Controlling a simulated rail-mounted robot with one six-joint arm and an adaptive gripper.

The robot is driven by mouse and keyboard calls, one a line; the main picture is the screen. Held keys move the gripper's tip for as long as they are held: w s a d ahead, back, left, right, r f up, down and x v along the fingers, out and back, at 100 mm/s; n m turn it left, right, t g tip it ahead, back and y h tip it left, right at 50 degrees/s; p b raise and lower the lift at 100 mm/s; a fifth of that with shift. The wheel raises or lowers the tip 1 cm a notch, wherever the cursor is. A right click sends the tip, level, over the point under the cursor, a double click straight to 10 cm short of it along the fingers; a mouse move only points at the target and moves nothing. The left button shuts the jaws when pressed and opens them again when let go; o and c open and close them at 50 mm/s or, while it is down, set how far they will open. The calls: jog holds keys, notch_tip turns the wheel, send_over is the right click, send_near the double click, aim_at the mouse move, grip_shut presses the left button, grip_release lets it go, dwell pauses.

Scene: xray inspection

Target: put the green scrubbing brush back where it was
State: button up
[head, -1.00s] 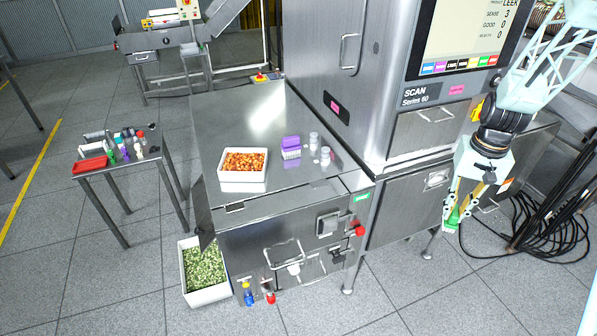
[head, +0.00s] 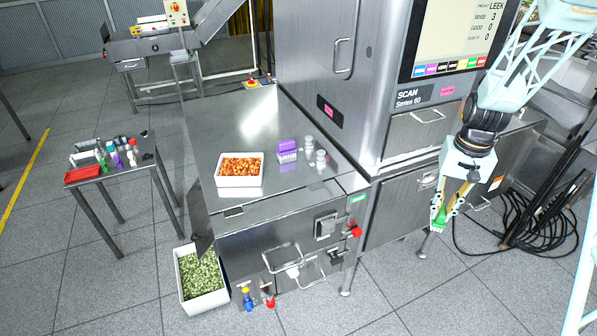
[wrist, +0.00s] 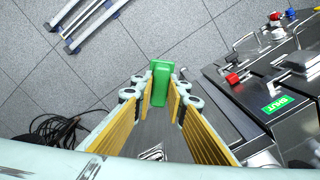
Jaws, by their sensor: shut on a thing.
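The green scrubbing brush (wrist: 160,88) is held between the yellow-padded fingers of my gripper (wrist: 161,95) in the wrist view. In the head view my gripper (head: 441,213) points down at the right, in front of the scanner's lower cabinet. The green brush (head: 440,217) shows at its fingertips, above the floor and clear of any surface. The fingers hide part of the brush.
A steel table (head: 240,120) holds a white tub of orange pieces (head: 240,183), a purple brush (head: 287,148) and small pots. Black cables (head: 510,225) lie on the floor at right.

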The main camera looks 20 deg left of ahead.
jog(key=a+r+m+p, duration=0.3)
jog(key=a, duration=0.7)
jog(key=w+a+r+m+p, duration=0.1)
jog(key=a+r+m+p, duration=0.2)
jog(key=a, duration=0.8)
jog(key=a+r+m+p, duration=0.3)
jog(key=a+r+p, duration=0.1)
jog(key=a, duration=0.6)
jog(key=shift+w+a+p, duration=0.2)
jog(key=shift+a+p, duration=0.1)
jog(key=shift+p, duration=0.15)
jog(key=shift+a+r, duration=0.1)
jog(key=w+a, duration=0.1)
jog(key=a, duration=0.4)
jog(key=w+a+f+p, duration=0.1)
jog(key=a, duration=0.4)
jog(key=w+a+p, duration=0.1)
jog(key=a, duration=0.4)
jog(key=shift+w+a+f, duration=0.2)
jog(key=shift+w+f, duration=0.05)
jog(key=shift+w, duration=0.05)
jog(key=shift+f, duration=0.15)
jog(key=shift+f, duration=1.65)
jog(key=shift+f, duration=0.1)
